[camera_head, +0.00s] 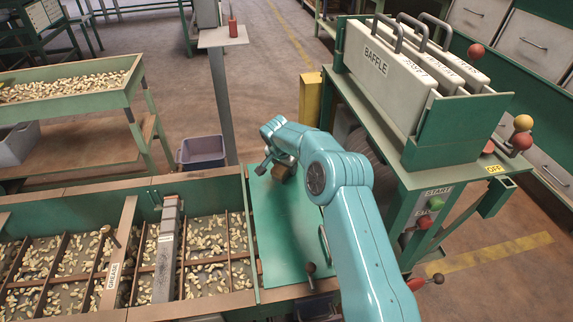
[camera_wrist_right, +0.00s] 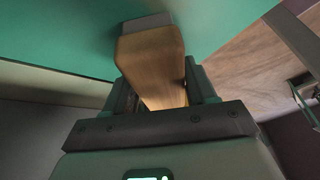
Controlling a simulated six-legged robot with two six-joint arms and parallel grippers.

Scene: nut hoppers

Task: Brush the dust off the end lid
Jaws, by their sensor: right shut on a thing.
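The end lid (camera_head: 290,235) is a flat green panel at the right end of the nut hopper, with a bar handle at its right side. My right arm reaches over it. My right gripper (camera_head: 275,163) is at the lid's far end, shut on a brush. In the right wrist view the brush (camera_wrist_right: 152,62) has a wooden body between the fingers and a pale grey end towards the green surface (camera_wrist_right: 225,25). I cannot tell whether the bristles touch the lid. No dust is clear to see on the lid. My left gripper is not in view.
Divided hopper bays (camera_head: 210,245) with nuts lie left of the lid. A dark-knobbed lever (camera_head: 310,269) stands by its near edge. A green stand with a BAFFLE panel (camera_head: 385,75) is at the right. A grey bin (camera_head: 202,152) and a post are behind.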

